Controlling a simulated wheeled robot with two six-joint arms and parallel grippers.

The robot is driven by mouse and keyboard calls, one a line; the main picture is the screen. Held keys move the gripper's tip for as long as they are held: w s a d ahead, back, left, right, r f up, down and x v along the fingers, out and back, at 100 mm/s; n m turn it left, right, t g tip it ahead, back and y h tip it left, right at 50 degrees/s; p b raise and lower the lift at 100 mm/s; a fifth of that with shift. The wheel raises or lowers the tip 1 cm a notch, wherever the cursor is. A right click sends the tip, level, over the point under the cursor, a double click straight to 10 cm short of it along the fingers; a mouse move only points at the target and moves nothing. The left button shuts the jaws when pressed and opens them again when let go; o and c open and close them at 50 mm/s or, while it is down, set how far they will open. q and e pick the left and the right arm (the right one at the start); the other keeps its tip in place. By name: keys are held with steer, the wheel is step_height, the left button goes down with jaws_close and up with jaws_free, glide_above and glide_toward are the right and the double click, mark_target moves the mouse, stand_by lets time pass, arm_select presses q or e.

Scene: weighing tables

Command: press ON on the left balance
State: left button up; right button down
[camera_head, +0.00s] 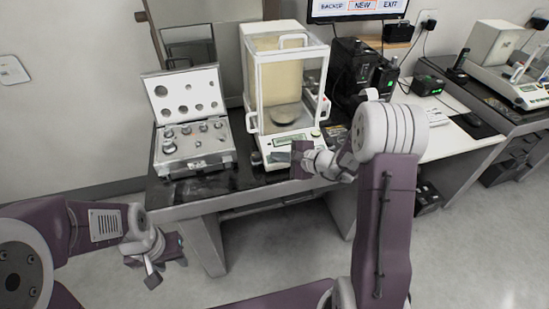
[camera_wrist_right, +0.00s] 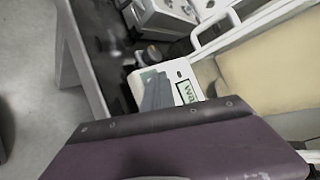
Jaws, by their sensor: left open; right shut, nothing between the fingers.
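The left balance (camera_head: 283,75) stands on the dark table, with a glass draft shield and a round pan inside. Its front panel has a display (camera_head: 288,141), which also shows greenish in the right wrist view (camera_wrist_right: 188,92). My right gripper (camera_head: 302,158) is shut and empty, with its tips at the front panel. In the right wrist view the shut fingers (camera_wrist_right: 155,92) cover part of the white panel (camera_wrist_right: 140,78). I cannot tell whether they touch it; the ON button cannot be made out. My left gripper (camera_head: 165,265) is open and empty, low in front of the table.
An open metal case of weights (camera_head: 193,140) stands left of the balance. Black devices (camera_head: 357,70) stand to its right, below a monitor (camera_head: 358,6). A second balance (camera_head: 510,75) is on the right table. The floor in front is clear.

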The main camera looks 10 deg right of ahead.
steer(key=shift+s+r, duration=0.3)
steer(key=shift+r, duration=0.4)
steer(key=shift+r+p, duration=0.3)
steer(key=shift+p, duration=0.05)
steer(key=shift+s+r+p, duration=0.3)
steer(key=shift+r, duration=0.4)
steer(key=shift+s+r+p, duration=0.25)
steer(key=shift+r+p, duration=0.1)
steer(key=shift+r, duration=0.3)
steer(key=shift+s+r+p, duration=0.3)
steer(key=shift+r, duration=0.4)
